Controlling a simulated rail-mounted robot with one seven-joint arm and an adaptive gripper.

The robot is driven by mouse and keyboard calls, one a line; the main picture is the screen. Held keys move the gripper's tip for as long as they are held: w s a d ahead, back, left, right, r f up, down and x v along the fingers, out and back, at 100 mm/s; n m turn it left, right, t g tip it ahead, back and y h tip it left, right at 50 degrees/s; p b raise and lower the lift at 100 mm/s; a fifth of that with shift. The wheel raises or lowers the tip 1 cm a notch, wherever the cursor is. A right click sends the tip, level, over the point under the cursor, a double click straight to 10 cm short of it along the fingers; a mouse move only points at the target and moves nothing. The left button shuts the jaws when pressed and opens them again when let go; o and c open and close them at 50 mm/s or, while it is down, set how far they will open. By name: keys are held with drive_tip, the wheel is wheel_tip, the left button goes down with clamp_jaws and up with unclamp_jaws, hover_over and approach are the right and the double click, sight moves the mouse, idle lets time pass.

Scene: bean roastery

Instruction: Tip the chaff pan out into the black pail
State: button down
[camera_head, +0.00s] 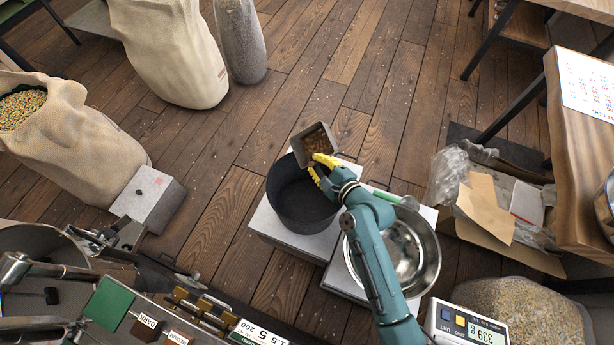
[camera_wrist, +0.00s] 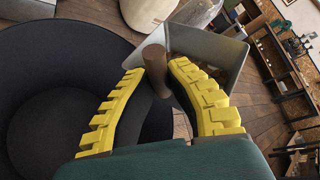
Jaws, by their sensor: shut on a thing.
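The chaff pan (camera_head: 314,133) is a small grey square pan with brown chaff (camera_head: 318,142) in it. It is held at the back edge of the black pail (camera_head: 300,208), tilted, and partly above the rim. My gripper (camera_head: 324,170), with yellow fingers, is shut on the pan's brown handle (camera_wrist: 155,68). In the wrist view the pan (camera_wrist: 205,50) is beyond the fingers, with some chaff showing inside it. The black pail (camera_wrist: 60,90) lies to the left there, and its visible inside looks dark and empty.
The pail stands on a pale block (camera_head: 272,228). A shiny steel bowl (camera_head: 425,258) is beside it, partly behind my arm. An open cardboard box (camera_head: 500,215) and a scale (camera_head: 466,326) are at the right. Sacks stand at the left; the floor behind the pail is clear.

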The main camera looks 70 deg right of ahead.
drive_tip(key=shift+b, duration=0.3)
drive_tip(key=shift+f+n+h+b, duration=0.4)
drive_tip(key=shift+f+n+b, duration=0.15)
drive_tip(key=shift+b, duration=0.6)
drive_tip(key=shift+s+d+r, duration=0.1)
drive_tip(key=shift+r, duration=0.15)
drive_tip(key=shift+f+n+b, duration=0.15)
drive_tip(key=shift+n+b, duration=0.1)
drive_tip(key=shift+b, duration=0.25)
drive_tip(key=shift+d+r+n+h+b, duration=0.25)
drive_tip(key=shift+n+h+b, duration=0.35)
drive_tip(key=shift+b, duration=0.75)
drive_tip(key=shift+f+n+h+b, duration=0.45)
drive_tip(key=shift+n+b, duration=0.15)
drive_tip(key=shift+b, duration=1.65)
drive_tip(key=shift+r+n+h+b, duration=0.3)
drive_tip(key=shift+n+b, duration=0.4)
drive_tip(key=shift+b, duration=0.85)
drive_tip(key=shift+a+f+n+t+h+b, duration=0.1)
drive_tip(key=shift+f+n+t+h+b, duration=0.25)
drive_tip(key=shift+n+b, duration=0.45)
drive_tip(key=shift+f+n+t+h+b, duration=0.25)
drive_tip(key=shift+f+n+b, duration=0.25)
drive_tip(key=shift+b, duration=0.4)
